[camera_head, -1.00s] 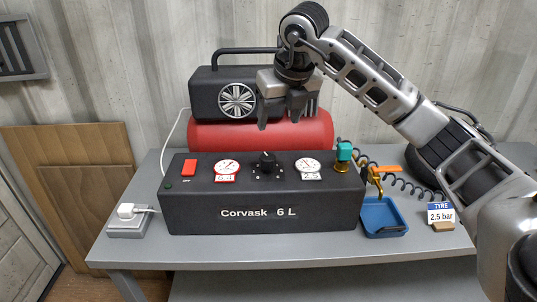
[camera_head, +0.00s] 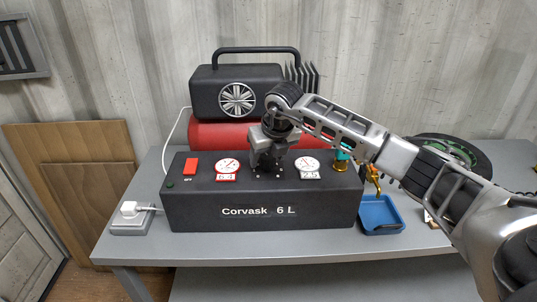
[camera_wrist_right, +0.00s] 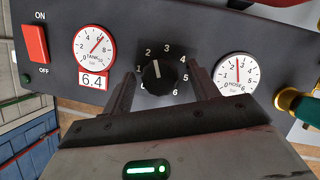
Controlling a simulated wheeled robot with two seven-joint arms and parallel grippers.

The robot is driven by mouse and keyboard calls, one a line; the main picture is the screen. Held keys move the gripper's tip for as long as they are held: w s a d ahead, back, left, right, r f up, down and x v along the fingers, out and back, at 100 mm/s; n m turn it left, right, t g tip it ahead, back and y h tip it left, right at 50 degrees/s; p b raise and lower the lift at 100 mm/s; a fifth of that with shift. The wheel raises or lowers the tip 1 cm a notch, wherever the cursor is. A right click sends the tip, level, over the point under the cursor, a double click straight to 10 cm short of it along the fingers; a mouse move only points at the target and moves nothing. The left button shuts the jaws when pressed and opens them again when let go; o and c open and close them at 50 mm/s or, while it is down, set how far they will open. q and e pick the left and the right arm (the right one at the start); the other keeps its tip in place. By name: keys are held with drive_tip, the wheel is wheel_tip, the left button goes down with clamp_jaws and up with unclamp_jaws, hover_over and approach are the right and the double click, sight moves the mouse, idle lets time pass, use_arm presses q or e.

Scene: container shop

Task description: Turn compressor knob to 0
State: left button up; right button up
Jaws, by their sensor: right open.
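The black compressor knob (camera_wrist_right: 157,74) shows in the right wrist view on a dial numbered 0 to 6. My right gripper (camera_head: 267,169) is over the knob on the black Corvask 6 L compressor panel (camera_head: 215,190) and hides the knob in the head view. In the right wrist view its two fingers are apart, one on each side of the knob; I cannot tell whether they touch it. The left gripper is not in view.
The tank gauge (camera_wrist_right: 95,43) reads 6.4, and a second gauge (camera_wrist_right: 237,70) is right of the knob. A red switch (camera_head: 190,166), a teal-topped brass fitting (camera_head: 341,161), a blue tray (camera_head: 381,212) and a power socket (camera_head: 130,220) are around the panel. A red tank (camera_head: 220,133) is behind.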

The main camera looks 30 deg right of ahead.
drive_tip(key=c, duration=1)
drive_tip(key=shift+n, duration=0.3)
